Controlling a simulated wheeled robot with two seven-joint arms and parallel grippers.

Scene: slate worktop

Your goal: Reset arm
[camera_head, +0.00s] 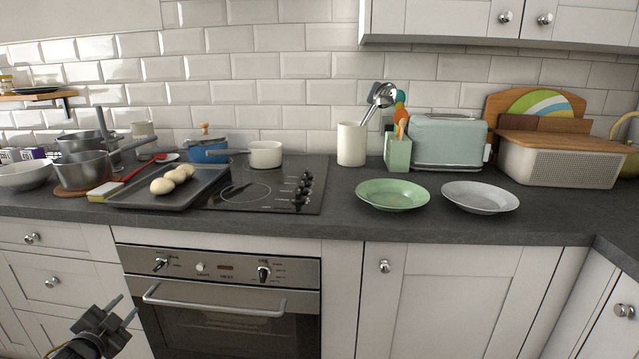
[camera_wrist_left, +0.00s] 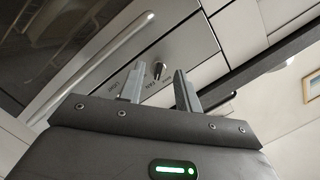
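My left gripper (camera_head: 118,310) shows at the lower left of the head view, below the worktop and in front of the oven's left side. Its two fingers are apart with nothing between them. In the left wrist view the fingers of the left gripper (camera_wrist_left: 158,88) are also apart and empty, with an oven knob (camera_wrist_left: 157,70) seen beyond them. My right gripper is not in either view.
The oven handle (camera_head: 215,302) and drawer knobs (camera_head: 51,282) are near the left gripper. The slate worktop (camera_head: 340,215) holds a baking tray (camera_head: 150,198) with buns, pots, a green plate (camera_head: 392,195), a grey plate (camera_head: 480,197), a toaster (camera_head: 447,142) and a bread bin (camera_head: 560,163).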

